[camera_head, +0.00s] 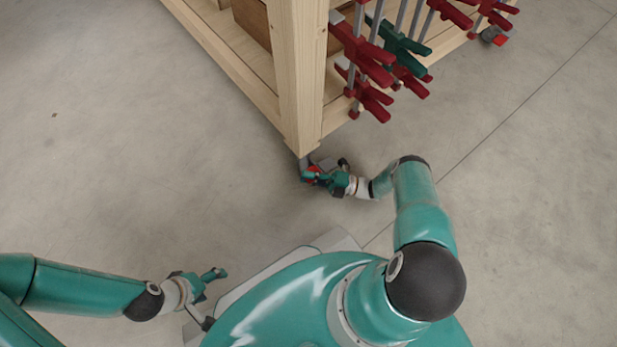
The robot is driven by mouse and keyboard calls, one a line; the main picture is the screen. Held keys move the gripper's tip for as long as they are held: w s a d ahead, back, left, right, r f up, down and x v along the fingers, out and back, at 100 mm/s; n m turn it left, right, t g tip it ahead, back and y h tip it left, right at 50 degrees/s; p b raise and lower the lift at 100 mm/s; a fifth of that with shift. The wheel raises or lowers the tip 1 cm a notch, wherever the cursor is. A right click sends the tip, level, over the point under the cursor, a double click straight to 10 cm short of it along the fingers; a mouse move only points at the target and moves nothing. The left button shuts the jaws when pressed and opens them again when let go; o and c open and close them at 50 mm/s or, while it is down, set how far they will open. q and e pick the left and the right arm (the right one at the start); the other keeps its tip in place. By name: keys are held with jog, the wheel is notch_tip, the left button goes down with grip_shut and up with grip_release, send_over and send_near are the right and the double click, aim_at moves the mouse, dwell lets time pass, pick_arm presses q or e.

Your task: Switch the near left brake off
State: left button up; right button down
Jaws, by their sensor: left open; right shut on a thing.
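The near corner post of the wooden rack ends in a grey caster (304,163) on the floor. A small red brake pedal (310,174) shows at this caster, partly hidden by my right gripper. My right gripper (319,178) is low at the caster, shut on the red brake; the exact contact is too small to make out. My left gripper (221,273) is open and empty over the floor at the lower left, well apart from the rack. The brake's tilt cannot be told.
The wooden rack (300,80) stands at the top, with red clamps (362,50) and a green clamp (400,45) hanging on its right side, above my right forearm. Another caster with a red brake (494,36) is at the far right. The concrete floor is clear to the left and right.

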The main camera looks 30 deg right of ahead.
jog(key=shift+d, duration=0.15)
jog(key=c, duration=1.2)
grip_release()
jog(key=v, duration=0.7)
jog(key=shift+s+d+f, duration=0.1)
jog(key=shift+s+f, duration=0.05)
